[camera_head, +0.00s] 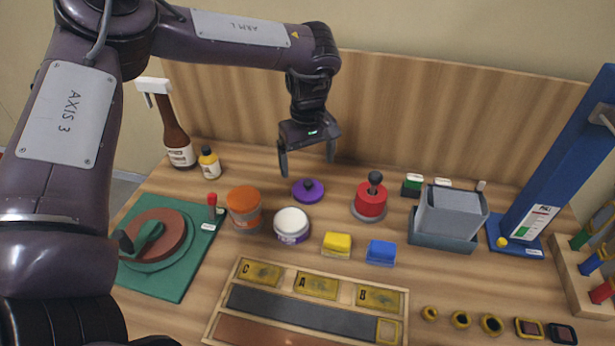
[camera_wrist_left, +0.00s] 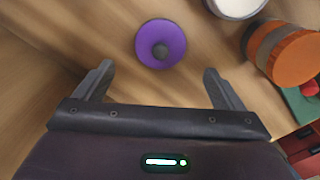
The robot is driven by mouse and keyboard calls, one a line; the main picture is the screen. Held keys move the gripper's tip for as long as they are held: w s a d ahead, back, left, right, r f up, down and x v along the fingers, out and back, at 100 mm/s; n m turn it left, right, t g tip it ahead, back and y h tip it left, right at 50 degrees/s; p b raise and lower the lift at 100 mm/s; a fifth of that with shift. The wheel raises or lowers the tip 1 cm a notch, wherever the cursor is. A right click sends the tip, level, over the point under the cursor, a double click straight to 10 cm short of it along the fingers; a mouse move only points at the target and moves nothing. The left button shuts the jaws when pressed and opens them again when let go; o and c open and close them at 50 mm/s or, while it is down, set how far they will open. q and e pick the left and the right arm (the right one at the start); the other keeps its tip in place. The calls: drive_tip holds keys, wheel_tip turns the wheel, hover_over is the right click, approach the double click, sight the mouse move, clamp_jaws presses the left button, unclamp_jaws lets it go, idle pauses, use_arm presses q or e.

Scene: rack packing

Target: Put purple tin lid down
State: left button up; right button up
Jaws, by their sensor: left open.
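The purple tin lid (camera_head: 307,190) lies flat on the wooden table, with its dark knob facing up. It also shows in the left wrist view (camera_wrist_left: 161,43), ahead of the fingertips. My left gripper (camera_head: 308,163) is open and empty above the lid, apart from it. A white-topped tin with a purple band (camera_head: 292,226) stands just in front of the lid. My right gripper is not in view.
Yellow (camera_head: 337,243) and blue (camera_head: 381,252) blocks lie in front. A wooden panel (camera_head: 400,110) rises behind.

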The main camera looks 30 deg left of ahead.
sight(307, 182)
use_arm(q)
drive_tip(key=shift+r, duration=2.4)
drive_tip(key=shift+f, duration=0.1)
